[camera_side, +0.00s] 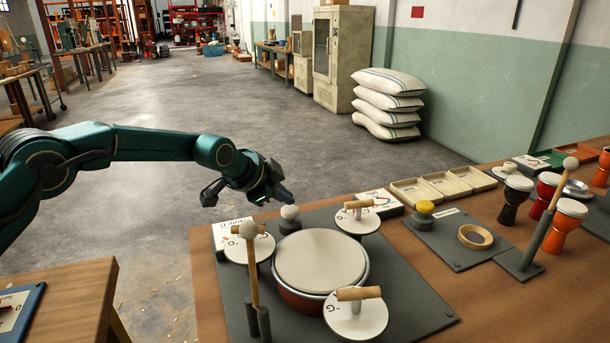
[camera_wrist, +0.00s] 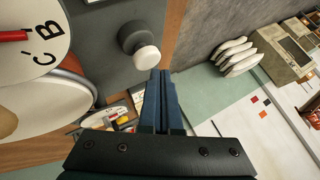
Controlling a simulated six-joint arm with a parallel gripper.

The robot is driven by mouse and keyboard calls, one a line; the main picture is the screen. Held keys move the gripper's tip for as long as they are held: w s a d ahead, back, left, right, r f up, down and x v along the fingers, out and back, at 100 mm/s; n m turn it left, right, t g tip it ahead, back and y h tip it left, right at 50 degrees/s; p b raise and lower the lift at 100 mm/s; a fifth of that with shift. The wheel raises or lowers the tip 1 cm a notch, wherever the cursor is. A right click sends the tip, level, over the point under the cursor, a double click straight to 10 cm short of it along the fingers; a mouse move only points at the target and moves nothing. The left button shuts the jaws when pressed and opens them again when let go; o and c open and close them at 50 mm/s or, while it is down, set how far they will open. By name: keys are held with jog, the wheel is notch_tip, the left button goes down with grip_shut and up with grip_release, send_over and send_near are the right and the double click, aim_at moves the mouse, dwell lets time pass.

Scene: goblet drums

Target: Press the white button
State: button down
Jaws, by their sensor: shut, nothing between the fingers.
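The white button (camera_side: 290,212) is a round white cap on a dark base, at the back edge of the dark grey board (camera_side: 405,300) that holds the drum. The white cap (camera_wrist: 147,58) also shows in the wrist view, just ahead of my fingertips. My gripper (camera_side: 285,194) is shut and empty, its tips close above the white button in the side view. In the wrist view the closed fingers (camera_wrist: 160,73) end right beside the cap. I cannot tell whether they touch it.
A large drum (camera_side: 320,262) stands in front of the button, with white lettered discs and wooden handles (camera_side: 358,293) around it. A mallet (camera_side: 250,260) stands upright at the left. A yellow button (camera_side: 425,207), a wooden ring (camera_side: 475,236) and small goblet drums (camera_side: 562,230) are to the right.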

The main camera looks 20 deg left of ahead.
aim_at(285, 211)
jog(key=shift+r, duration=0.2)
jog(key=shift+r, duration=2.5)
